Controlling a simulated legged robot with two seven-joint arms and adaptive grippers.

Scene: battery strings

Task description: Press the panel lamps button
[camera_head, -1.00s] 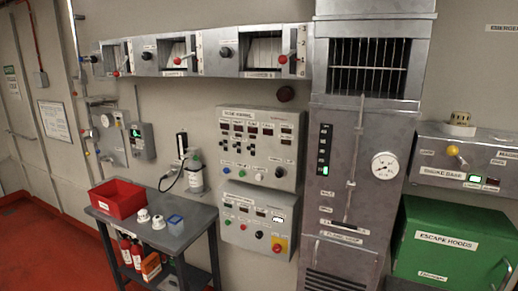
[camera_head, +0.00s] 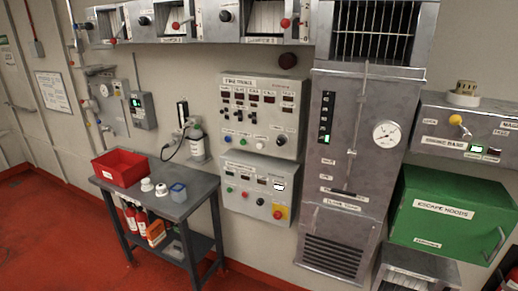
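Two grey control panels hang on the wall in the middle of the view. The upper panel (camera_head: 262,115) has red displays, small switches, a row of blue, green and white buttons and a black knob. The lower panel (camera_head: 257,187) has small coloured buttons, displays, a black knob and a red button on a yellow plate (camera_head: 279,212). The small labels are too blurred to read, so I cannot tell which button is the panel lamps one. Neither of my grippers can be made out in the view.
A grey cart (camera_head: 180,205) with a red bin (camera_head: 120,168) and small cups stands left of the panels. A tall metal cabinet (camera_head: 350,190) with a gauge stands right of them, then a green escape hoods box (camera_head: 450,215). Red floor is open at the lower left.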

